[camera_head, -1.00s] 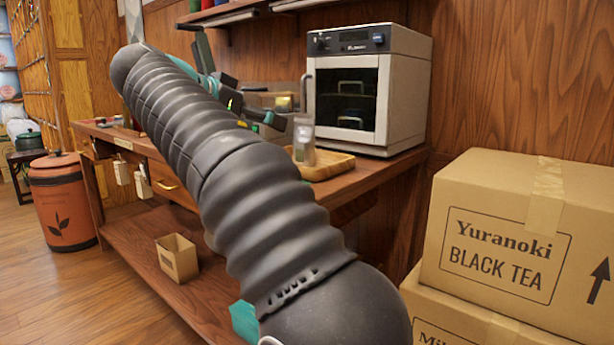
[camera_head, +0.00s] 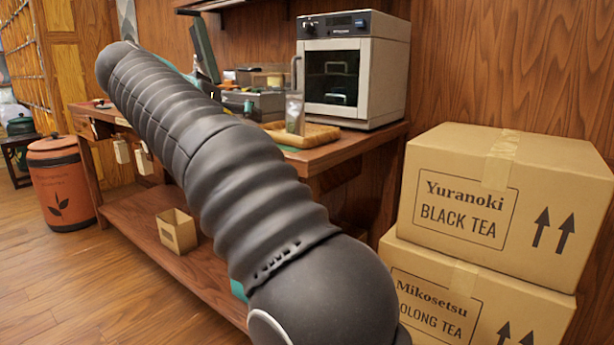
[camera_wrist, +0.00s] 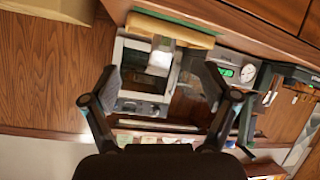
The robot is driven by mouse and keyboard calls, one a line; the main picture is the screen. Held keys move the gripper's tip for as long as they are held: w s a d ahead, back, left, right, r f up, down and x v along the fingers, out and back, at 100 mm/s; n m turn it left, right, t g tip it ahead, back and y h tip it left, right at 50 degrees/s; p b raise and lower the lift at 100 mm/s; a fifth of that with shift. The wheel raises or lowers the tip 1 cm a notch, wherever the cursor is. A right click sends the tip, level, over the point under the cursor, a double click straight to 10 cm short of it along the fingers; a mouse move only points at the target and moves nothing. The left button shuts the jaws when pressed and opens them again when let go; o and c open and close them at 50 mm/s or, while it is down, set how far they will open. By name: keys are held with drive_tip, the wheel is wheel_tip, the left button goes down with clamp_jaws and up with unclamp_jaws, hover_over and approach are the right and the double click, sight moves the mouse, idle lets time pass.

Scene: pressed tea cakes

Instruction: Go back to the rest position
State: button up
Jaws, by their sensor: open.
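My gripper (camera_wrist: 160,82) is open in the wrist view, with its two dark fingers spread wide and nothing held between them. It points toward the workbench, and the oven shows between and beyond the fingers. In the head view my dark ribbed arm crosses from the lower middle to the upper left and hides part of the bench. I cannot make out my gripper there.
The white oven (camera_head: 391,68) stands on the wooden workbench (camera_head: 345,150) beside a wooden tray (camera_head: 318,135) and a glass container (camera_head: 294,113). Cardboard boxes (camera_head: 556,159) are stacked at right. An orange bin (camera_head: 62,185) stands at left. Floor is clear at lower left.

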wheel_tip(320, 180, down, 10)
drive_tip(key=a+n+g+y, duration=0.1)
drive_tip(key=a+n+y, duration=0.15)
drive_tip(key=n, duration=0.25)
drive_tip(key=s+d+f+n+g+y, duration=0.2)
drive_tip(key=s+d+f+n+g, duration=0.1)
drive_tip(key=s+d+f, duration=0.3)
drive_tip(key=s+d+f+m+p, duration=0.1)
drive_tip(key=s+d+f, duration=0.3)
drive_tip(key=s+d, duration=0.4)
drive_tip(key=s+d+f+m+y, duration=0.1)
drive_tip(key=s+d+f, duration=0.3)
drive_tip(key=s+d, duration=0.5)
drive_tip(key=s+d+f+m+g+y+p, duration=0.1)
drive_tip(key=s+d+f+m, duration=0.1)
drive_tip(key=s+d+f, duration=0.3)
drive_tip(key=s+d, duration=0.3)
drive_tip(key=shift+s+d+m+p, duration=0.3)
drive_tip(key=shift+s+m+p, duration=0.05)
drive_tip(key=shift+m, duration=0.05)
drive_tip(key=shift+f, duration=0.1)
